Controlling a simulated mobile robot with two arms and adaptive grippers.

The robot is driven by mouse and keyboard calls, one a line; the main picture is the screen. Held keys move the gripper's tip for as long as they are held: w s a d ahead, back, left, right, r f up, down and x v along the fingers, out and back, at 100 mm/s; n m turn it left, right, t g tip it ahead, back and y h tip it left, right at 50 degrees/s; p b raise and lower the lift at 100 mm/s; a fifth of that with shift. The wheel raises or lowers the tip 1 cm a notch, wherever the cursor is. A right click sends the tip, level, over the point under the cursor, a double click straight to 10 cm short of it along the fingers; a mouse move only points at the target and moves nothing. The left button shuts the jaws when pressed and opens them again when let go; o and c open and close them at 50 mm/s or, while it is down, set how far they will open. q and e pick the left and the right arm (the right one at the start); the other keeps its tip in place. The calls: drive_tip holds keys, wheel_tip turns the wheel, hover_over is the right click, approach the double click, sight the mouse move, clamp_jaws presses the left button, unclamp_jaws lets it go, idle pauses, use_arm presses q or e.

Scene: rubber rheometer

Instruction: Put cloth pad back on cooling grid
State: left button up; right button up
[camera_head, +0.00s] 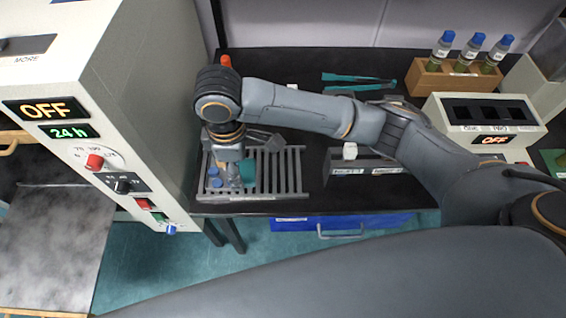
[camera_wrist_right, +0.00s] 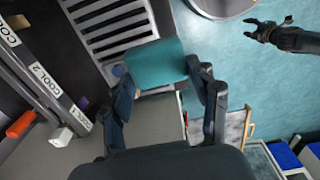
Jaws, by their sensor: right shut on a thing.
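The teal cloth pad (camera_head: 247,170) is at the left part of the cooling grid (camera_head: 293,178), a slatted grey rack on the black bench. My right gripper (camera_head: 234,180) points down over the grid. In the right wrist view the pad (camera_wrist_right: 155,62) sits between the fingers of my right gripper (camera_wrist_right: 163,85), which is shut on it. There the pad overlaps part of the grid (camera_wrist_right: 105,25); whether it touches the slats cannot be told. My left gripper (camera_wrist_right: 268,28) shows only in the right wrist view, apart from the pad, with its fingers spread and empty.
Small blue-topped items (camera_head: 214,177) are at the grid's left end. A tall oven (camera_head: 140,95) stands close left. A grey labelled holder (camera_head: 365,172) is right of the grid. Teal tweezers (camera_head: 357,82) and a wooden bottle rack (camera_head: 443,78) lie behind.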

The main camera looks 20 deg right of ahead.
drive_tip(key=w+d+f, duration=0.1)
drive_tip(key=d+f, duration=0.1)
drive_tip(key=d, duration=0.1)
drive_tip(key=w+d+f+p, duration=0.1)
drive_tip(key=w+d+f, duration=0.1)
drive_tip(key=d+f, duration=0.1)
drive_tip(key=w+d+f+p, duration=0.1)
drive_tip(key=w+d+f, duration=0.1)
drive_tip(key=d+f, duration=0.1)
drive_tip(key=shift+d+f, duration=0.1)
drive_tip(key=shift+d, duration=0.6)
drive_tip(key=f+p, duration=0.1)
drive_tip(key=f, duration=0.2)
drive_tip(key=shift+w+d+f+p, duration=0.1)
drive_tip(key=shift+d+f+p, duration=0.25)
drive_tip(key=shift+d+p, duration=0.05)
drive_tip(key=shift+f, duration=0.15)
drive_tip(key=shift+f, duration=0.1)
drive_tip(key=o, duration=1)
wheel_tip(320, 180, up, 12)
drive_tip(key=shift+r+b, duration=0.15)
drive_tip(key=shift+b, duration=1)
